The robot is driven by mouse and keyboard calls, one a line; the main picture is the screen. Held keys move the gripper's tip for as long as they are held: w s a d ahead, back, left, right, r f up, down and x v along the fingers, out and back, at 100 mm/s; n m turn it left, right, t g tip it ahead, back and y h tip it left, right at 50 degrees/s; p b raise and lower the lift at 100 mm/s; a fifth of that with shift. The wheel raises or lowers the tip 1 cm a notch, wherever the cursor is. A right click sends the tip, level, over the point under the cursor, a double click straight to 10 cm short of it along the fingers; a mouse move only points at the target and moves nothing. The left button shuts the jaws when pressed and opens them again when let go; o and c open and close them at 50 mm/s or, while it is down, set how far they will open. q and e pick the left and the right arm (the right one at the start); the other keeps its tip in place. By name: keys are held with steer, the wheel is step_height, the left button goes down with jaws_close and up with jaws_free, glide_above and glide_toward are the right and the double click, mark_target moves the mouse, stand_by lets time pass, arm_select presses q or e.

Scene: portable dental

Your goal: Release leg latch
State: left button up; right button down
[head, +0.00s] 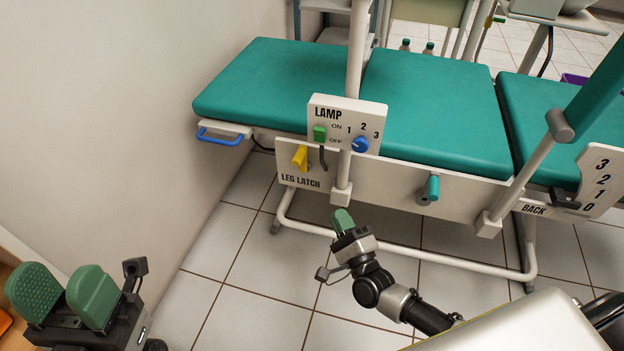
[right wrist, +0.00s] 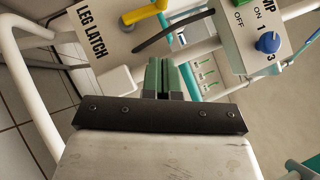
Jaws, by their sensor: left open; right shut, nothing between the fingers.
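The yellow leg latch lever (head: 300,157) sticks out from the white side panel above the printed words LEG LATCH (head: 301,181). In the right wrist view the yellow lever (right wrist: 145,14) is at the top, beside the LEG LATCH label (right wrist: 92,33). My right gripper (head: 343,220) is shut and empty, below and to the right of the lever, apart from it. Its green fingers (right wrist: 163,76) are together in the right wrist view. My left gripper (head: 64,295) is open and empty at the lower left, far from the chair.
The LAMP box (head: 346,125) with a green switch (head: 320,134) and blue knob (head: 360,145) sits just above the lever. A teal handle (head: 432,188) is to the right. A blue handle (head: 220,137) is at the chair's left end. Tiled floor (head: 240,290) lies clear in front.

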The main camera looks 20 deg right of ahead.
steer(key=a+r+b+x, duration=0.1)
steer(key=a+b+x, duration=0.1)
steer(key=x, duration=1)
steer(key=shift+a, duration=0.4)
steer(key=shift+r, duration=0.1)
steer(key=shift+w+a+n+p, duration=0.1)
steer(key=shift+n+p, duration=0.2)
steer(key=shift+p, duration=0.15)
